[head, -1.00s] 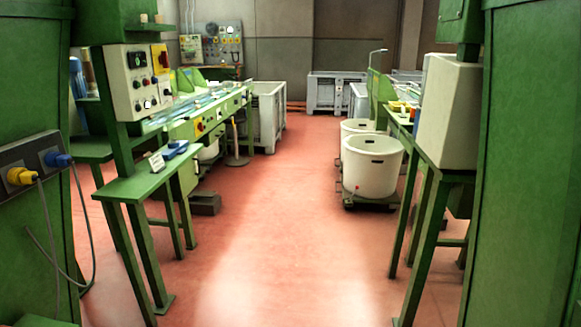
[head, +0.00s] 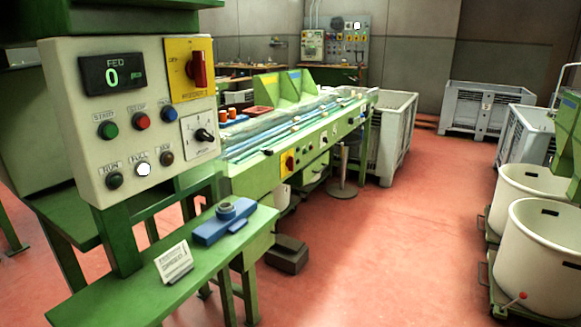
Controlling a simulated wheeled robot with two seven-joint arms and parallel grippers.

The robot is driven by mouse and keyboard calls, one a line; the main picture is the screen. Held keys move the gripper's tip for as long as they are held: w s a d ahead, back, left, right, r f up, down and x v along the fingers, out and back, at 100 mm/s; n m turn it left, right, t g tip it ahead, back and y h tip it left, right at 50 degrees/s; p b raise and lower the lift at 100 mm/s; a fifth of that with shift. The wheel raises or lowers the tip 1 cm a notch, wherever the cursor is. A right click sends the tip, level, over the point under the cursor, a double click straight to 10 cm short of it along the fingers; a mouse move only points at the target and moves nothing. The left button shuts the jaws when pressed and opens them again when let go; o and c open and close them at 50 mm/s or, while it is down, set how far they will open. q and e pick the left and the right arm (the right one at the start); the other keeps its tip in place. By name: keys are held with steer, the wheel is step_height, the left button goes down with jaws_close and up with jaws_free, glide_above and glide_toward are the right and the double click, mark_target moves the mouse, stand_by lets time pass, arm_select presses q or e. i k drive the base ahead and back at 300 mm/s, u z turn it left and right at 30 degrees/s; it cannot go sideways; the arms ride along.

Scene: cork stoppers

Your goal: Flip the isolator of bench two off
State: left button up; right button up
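A red rotary isolator knob (head: 196,70) on a yellow plate (head: 180,90) is at the upper right of the near control box (head: 85,165); the plate's small lettering is hard to read. A second, smaller red switch on a yellow plate (head: 289,162) is on the green front of the sorting bench (head: 325,143) beyond. I cannot tell which belongs to bench two. A far grey panel (head: 344,42) on the back wall carries several small red and dark controls, too small to read. Neither of my grippers is in view.
A green shelf (head: 120,296) below the near box holds a blue device (head: 222,223) and a small sign (head: 174,262). White tubs (head: 544,255) stand at the right, grey crates (head: 393,140) farther back. The red floor aisle (head: 385,250) between is clear.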

mark_target(289, 162)
steer(key=z, duration=0.45)
steer(key=i, duration=2.9)
steer(key=u, duration=0.8)
